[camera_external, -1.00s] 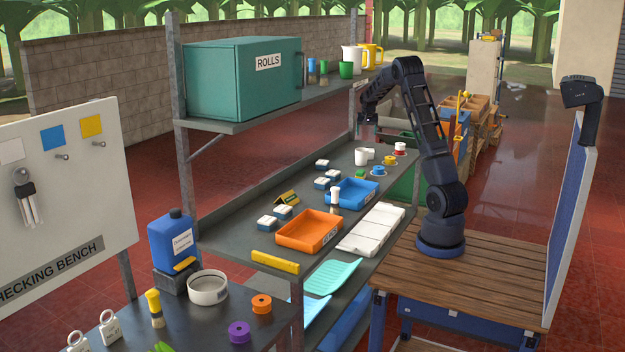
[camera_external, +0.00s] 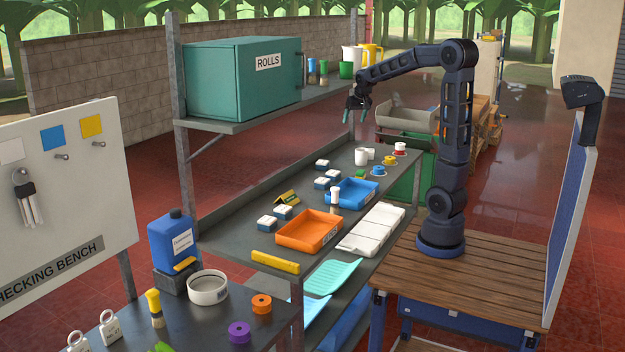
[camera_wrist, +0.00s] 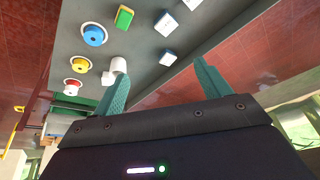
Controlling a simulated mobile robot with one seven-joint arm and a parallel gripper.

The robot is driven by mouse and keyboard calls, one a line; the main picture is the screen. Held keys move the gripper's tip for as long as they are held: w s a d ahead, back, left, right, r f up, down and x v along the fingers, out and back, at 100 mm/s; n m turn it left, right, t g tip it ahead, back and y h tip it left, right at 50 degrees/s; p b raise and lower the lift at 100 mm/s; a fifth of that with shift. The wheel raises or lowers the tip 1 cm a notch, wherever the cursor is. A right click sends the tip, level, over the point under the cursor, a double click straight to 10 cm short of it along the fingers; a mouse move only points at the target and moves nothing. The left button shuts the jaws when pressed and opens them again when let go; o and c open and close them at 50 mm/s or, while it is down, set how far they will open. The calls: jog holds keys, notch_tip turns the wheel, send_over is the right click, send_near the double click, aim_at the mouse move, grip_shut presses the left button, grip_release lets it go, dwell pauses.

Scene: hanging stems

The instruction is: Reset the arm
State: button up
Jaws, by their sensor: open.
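My gripper (camera_external: 358,112) is open and empty, pointing down above the far end of the grey bench (camera_external: 335,172). In the wrist view its two green fingers (camera_wrist: 158,85) stand wide apart with only the bench edge and red floor between them. A white cup (camera_wrist: 118,66) appears close by the left finger in that view, but below it. My arm is raised on its wooden base table (camera_external: 480,275), with its elbow high and its forearm reaching left.
Below my gripper are white cups (camera_external: 361,156) and small coloured spools (camera_external: 389,160). A grey bin (camera_external: 405,118) is behind. Orange (camera_external: 308,231) and blue (camera_external: 352,192) trays lie nearer.

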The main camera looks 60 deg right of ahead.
jog(key=s+a+r+n+y, duration=0.1)
jog(key=s+a+r+n, duration=0.15)
jog(key=s+a, duration=1.15)
jog(key=s+a+f+n+y, duration=0.1)
jog(key=s+a+f+n, duration=0.3)
jog(key=s+a, duration=0.7)
jog(key=shift+s+a+f+n+t, duration=0.3)
jog(key=shift+s+f+n+t, duration=0.15)
jog(key=shift+s, duration=0.5)
